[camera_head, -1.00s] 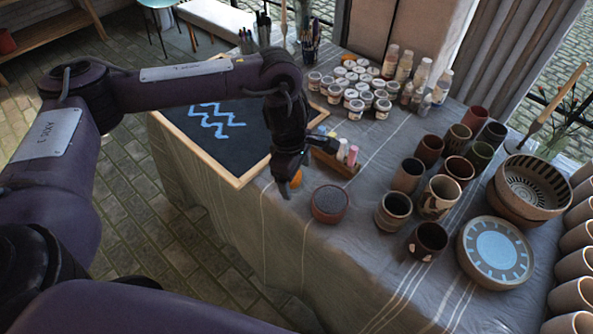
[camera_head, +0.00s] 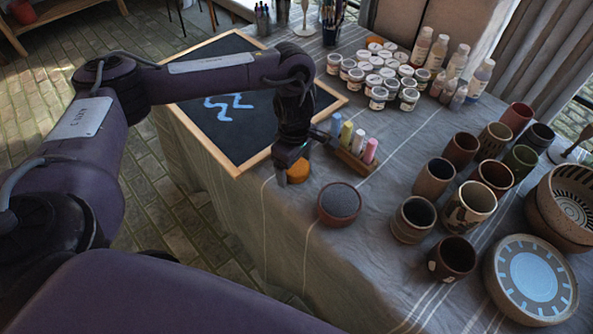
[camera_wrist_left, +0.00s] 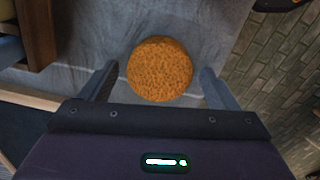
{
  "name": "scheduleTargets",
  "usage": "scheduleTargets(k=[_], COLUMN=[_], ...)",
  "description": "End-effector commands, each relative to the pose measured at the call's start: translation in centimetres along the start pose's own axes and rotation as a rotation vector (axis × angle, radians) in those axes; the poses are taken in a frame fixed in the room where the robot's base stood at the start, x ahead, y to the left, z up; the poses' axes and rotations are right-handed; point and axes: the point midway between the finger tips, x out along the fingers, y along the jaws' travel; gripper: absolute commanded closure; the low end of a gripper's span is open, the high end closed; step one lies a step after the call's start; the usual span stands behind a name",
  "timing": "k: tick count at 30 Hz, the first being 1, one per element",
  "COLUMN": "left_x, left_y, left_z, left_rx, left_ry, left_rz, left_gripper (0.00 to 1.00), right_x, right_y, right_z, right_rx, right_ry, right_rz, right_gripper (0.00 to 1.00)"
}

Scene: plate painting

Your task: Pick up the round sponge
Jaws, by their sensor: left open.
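The round orange sponge (camera_head: 299,170) lies on the cloth-covered table, partly hidden behind my left gripper in the head view. In the left wrist view the sponge (camera_wrist_left: 160,69) sits whole between the two fingers, with a gap on each side. My left gripper (camera_head: 287,177) points down at the sponge and is open and empty; its fingers also show in the left wrist view (camera_wrist_left: 158,85). My right gripper is not in view.
A dark bowl (camera_head: 340,203) stands just right of the sponge. A wooden chalk holder (camera_head: 356,160) is behind it, and a framed blackboard (camera_head: 240,118) to the left. Several cups (camera_head: 468,205) and a plate (camera_head: 531,279) fill the right side. The table's front edge is close.

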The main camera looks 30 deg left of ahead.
Motion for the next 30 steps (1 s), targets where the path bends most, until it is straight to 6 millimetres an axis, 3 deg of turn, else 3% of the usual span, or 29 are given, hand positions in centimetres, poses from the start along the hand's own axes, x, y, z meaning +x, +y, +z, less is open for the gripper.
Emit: scheduleTargets(k=[3,8,20,30], left_x=[0.5,0.4,0.4,-0.2], left_y=[0.0,0.1,0.1,0.1], left_z=[0.0,0.0,0.0,0.0], left_rx=[0.0,0.0,0.0,0.001], left_ry=[0.0,0.0,0.0,0.0], left_rz=[0.001,0.002,0.002,0.003], left_gripper=[0.17,0.17,0.65,0.65], right_x=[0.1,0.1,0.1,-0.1], right_y=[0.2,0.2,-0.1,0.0], right_z=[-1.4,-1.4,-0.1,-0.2], right_rx=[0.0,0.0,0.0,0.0], right_ry=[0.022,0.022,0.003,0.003], right_rz=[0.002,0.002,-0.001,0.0], right_gripper=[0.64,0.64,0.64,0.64])
